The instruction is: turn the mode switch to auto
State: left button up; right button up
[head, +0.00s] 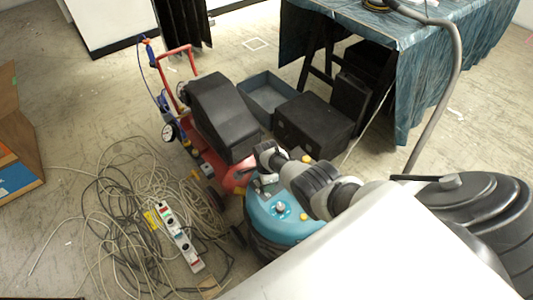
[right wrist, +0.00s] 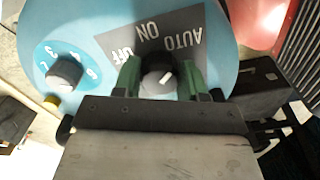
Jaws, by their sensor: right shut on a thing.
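The mode switch (right wrist: 152,70) is a round black knob with a short white mark, on a grey plate (right wrist: 103,43) of the teal machine. The plate reads OFF, ON and AUTO, upside down in the right wrist view. The white mark lies on the knob's right part; I cannot tell surely which label it points at. My right gripper (right wrist: 159,77) is shut on the knob, one green-sided finger on each side. In the head view the teal machine (head: 262,222) stands under my right arm, which hides the switch. My left gripper is not in view.
A numbered dial with a grey knob (right wrist: 65,72) sits left of the switch in the right wrist view. A red machine with a black box (head: 222,115) stands close behind. Tangled cables (head: 120,200) and a power strip (head: 180,238) lie on the floor at left.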

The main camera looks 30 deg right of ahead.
jog(key=shift+d+m, duration=0.15)
jog(key=shift+m, duration=0.95)
jog(key=o, duration=0.9)
jog(key=shift+o, duration=0.2)
jog(key=shift+r, duration=0.1)
notch_tip(320, 180, up, 10)
jog(key=p, duration=0.7)
jog(key=shift+f, duration=0.2)
jog(key=shift+r+p, duration=0.5)
jog(key=shift+r, duration=0.05)
